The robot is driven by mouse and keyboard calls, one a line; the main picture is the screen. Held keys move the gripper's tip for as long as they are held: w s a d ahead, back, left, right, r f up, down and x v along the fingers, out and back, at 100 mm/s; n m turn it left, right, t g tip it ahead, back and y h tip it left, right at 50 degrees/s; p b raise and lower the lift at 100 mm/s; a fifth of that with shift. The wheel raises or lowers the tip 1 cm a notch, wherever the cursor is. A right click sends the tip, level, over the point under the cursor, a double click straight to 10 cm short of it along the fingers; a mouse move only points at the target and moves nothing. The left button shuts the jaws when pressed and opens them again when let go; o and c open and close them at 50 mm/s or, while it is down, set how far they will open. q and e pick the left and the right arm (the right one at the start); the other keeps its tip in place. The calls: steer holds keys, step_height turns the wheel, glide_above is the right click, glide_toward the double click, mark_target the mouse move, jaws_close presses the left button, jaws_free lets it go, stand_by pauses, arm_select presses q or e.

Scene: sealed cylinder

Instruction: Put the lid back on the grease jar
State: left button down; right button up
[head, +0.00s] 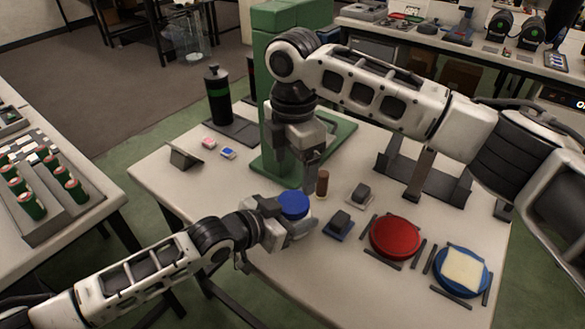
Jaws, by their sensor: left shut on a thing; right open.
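The grease jar (299,231) is a pale, short cylinder near the middle of the table, mostly hidden by my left gripper. A round blue lid (293,204) sits at its top; I cannot tell whether it is fully seated or level. My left gripper (282,226) is shut on the jar from the left side. My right gripper (309,175) points down just above and behind the lid. It is open and appears empty, apart from the lid.
A brown cylinder (322,183) stands close to the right gripper. A green press frame (259,90) stands behind. The table's left front is clear.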

mark_target(293, 201)
steer(key=shift+f, duration=0.1)
steer(key=shift+f, duration=3.95)
steer(key=c, duration=1)
steer(key=o, duration=1)
steer(key=shift+o, duration=0.2)
steer(key=shift+r, duration=0.1)
steer(key=shift+r, duration=2.2)
steer(key=shift+c, duration=0.2)
